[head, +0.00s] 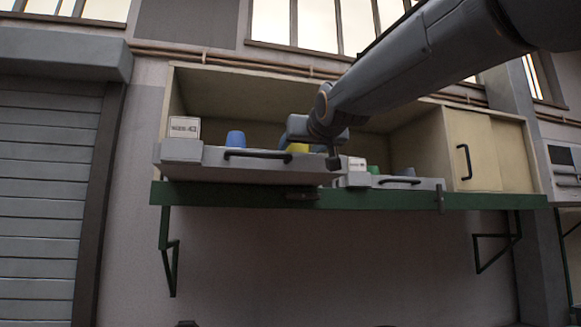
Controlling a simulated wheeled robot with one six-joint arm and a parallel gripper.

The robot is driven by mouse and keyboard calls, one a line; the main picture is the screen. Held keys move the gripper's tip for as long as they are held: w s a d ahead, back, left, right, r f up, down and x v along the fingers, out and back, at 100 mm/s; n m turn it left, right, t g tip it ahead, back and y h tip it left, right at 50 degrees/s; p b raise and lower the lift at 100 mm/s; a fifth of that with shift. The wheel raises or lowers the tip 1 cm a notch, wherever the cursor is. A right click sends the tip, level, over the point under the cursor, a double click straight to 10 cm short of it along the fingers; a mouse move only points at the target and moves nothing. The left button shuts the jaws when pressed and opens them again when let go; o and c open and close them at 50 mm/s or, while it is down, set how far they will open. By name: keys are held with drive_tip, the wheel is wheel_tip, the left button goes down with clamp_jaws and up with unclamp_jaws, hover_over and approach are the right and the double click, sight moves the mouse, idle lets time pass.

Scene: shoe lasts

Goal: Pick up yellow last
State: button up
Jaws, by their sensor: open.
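The yellow last (297,148) shows as a small patch over the front of the left drawer (240,163), its lower part hidden by that drawer front and part of it covered by my gripper. My gripper (333,163) is open, just right of the yellow last and by the right end of the drawer. It hangs from the wrist of my arm. I cannot tell how far it is from the last in depth.
A blue last (236,139) stands left in the same drawer, near a sign card (184,128). A lower right drawer (391,183) holds a green last (373,170) and a grey-blue one (409,172). A closed cabinet door (478,155) stands right.

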drive_tip(key=shift+p+x, duration=0.9)
drive_tip(key=shift+x, duration=1.1)
drive_tip(key=shift+f, duration=0.1)
clamp_jaws()
